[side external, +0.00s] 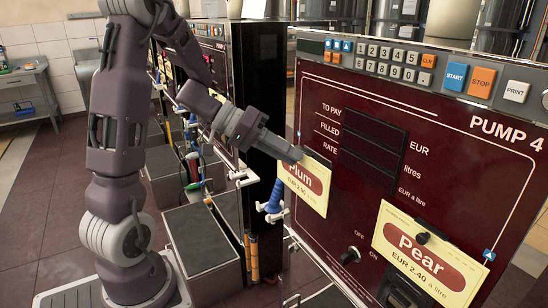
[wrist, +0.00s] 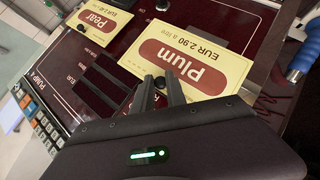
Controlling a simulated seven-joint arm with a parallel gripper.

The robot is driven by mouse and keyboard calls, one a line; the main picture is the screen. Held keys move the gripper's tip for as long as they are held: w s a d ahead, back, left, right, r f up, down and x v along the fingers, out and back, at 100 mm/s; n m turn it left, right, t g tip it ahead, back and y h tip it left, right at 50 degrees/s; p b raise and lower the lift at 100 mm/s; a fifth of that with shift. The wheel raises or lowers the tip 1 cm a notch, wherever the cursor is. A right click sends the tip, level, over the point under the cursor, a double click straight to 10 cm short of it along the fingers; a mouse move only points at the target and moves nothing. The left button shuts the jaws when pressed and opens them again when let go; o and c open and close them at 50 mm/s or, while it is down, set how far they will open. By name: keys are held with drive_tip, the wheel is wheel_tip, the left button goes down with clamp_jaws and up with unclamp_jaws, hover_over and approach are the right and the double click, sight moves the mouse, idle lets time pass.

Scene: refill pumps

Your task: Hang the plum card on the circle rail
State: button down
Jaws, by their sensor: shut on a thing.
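The plum card (side external: 305,183), cream yellow with a dark red label reading Plum and EUR 2.90, is at the left side of the Pump 4 front. It also shows large in the wrist view (wrist: 190,50). My gripper (side external: 297,155) is shut on the card's top edge. In the wrist view its two dark fingers (wrist: 163,85) meet the card's edge, with a small black knob close by them. Whether the card touches the panel, I cannot tell. I cannot make out a circle mark or which rail carries it.
A pear card (side external: 430,252) hangs on a black knob at the right of the dark red pump panel (side external: 375,190). A small blue triangle mark (side external: 489,254) is beside it. A black switch (side external: 350,255) sits below. A blue nozzle (side external: 274,198) hangs left of the plum card.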

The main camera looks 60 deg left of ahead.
sight(301, 148)
drive_tip(key=shift+w, duration=0.65)
drive_tip(key=shift+w, duration=1.5)
drive_tip(key=shift+f, duration=0.8)
drive_tip(key=c, duration=1.3)
unclamp_jaws()
drive_tip(key=shift+s, duration=0.1)
